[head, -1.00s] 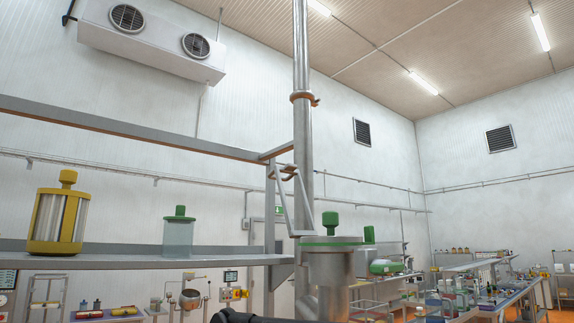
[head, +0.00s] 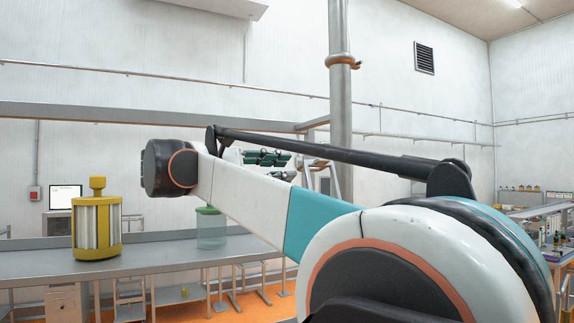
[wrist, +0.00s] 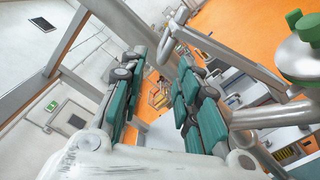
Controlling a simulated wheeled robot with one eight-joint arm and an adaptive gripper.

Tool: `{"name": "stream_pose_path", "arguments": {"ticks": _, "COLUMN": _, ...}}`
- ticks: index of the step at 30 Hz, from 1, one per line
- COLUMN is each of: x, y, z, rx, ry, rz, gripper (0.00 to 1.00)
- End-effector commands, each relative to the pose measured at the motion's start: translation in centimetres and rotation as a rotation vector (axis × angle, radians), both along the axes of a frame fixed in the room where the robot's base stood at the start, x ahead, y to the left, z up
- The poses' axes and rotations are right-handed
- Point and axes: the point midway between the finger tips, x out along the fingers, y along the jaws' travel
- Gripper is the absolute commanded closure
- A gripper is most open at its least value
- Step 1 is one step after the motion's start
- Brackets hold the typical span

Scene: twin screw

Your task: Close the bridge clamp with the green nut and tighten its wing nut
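In the head view an orange-brown fitting (head: 318,164) shows partly behind my arm, by the steel pipe (head: 341,100). My gripper (head: 268,160) is beyond my arm, left of the pipe, its green-padded fingers partly hidden. In the wrist view my gripper (wrist: 164,72) has its two fingers apart with nothing held between them.
A grey shelf (head: 160,262) carries a yellow-framed canister (head: 97,228) and a green-lidded jar (head: 211,228). An orange pipe ring (head: 342,62) is higher up. A grey rail (head: 60,110) crosses behind my arm. Wrist view: pale tubing (wrist: 222,30) lies right of my fingers.

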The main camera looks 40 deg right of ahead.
Motion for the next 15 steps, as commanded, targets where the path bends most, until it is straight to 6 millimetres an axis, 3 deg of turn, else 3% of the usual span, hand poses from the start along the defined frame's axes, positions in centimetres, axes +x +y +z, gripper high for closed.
{"name": "stream_pose_path", "arguments": {"ticks": 15, "x": -2.5, "y": -9.5, "z": 0.1, "rx": 0.002, "ry": -0.001, "rz": -0.002, "gripper": 0.70}}
